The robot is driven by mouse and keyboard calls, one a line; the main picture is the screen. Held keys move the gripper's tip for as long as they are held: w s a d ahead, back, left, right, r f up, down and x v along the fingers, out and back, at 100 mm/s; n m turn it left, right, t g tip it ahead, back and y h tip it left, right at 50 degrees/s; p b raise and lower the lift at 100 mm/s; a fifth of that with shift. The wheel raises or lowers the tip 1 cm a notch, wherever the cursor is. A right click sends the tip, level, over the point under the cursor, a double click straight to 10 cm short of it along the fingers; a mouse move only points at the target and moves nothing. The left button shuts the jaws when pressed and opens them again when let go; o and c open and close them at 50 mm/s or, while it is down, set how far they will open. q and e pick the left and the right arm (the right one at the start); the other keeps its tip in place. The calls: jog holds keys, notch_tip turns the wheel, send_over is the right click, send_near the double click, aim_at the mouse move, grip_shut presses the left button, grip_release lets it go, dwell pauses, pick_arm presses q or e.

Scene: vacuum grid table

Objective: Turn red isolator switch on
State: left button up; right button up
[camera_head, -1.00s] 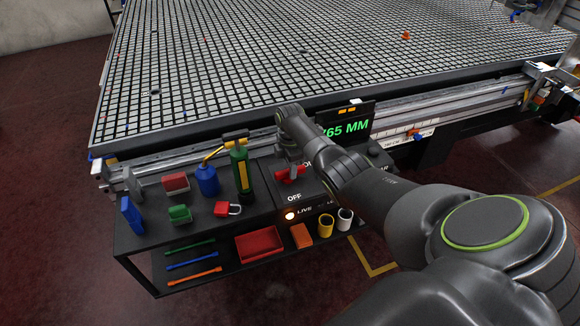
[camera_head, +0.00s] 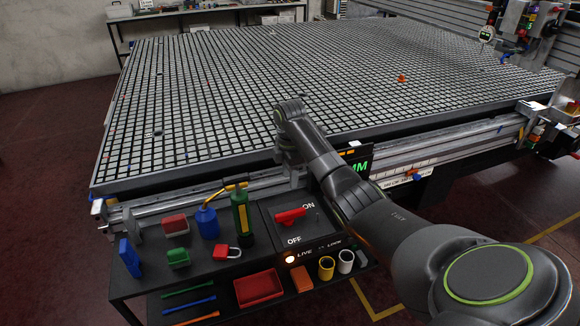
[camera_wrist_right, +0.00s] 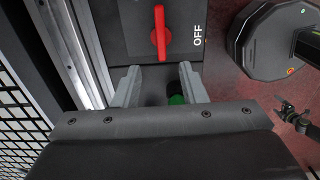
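The red isolator switch (camera_head: 290,216) sits on a dark panel between the printed words ON and OFF. Its red handle lies crosswise, with OFF printed below it. In the right wrist view, the handle (camera_wrist_right: 160,34) shows just beyond the fingertips, with OFF beside it. My right gripper (camera_head: 289,158) is above and behind the switch, near the table edge, apart from the handle. In the right wrist view its two fingers (camera_wrist_right: 160,76) stand apart with nothing held. A small dark jointed part at that view's right edge may be my left gripper (camera_wrist_right: 294,118); its state is unclear.
A green bottle (camera_head: 241,213) and a blue can (camera_head: 207,223) stand left of the panel. A red padlock (camera_head: 227,252) lies in front. The live lamp (camera_head: 289,259) glows. The grid table (camera_head: 270,85) is behind.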

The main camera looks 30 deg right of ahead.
jog(key=shift+r, duration=1.55)
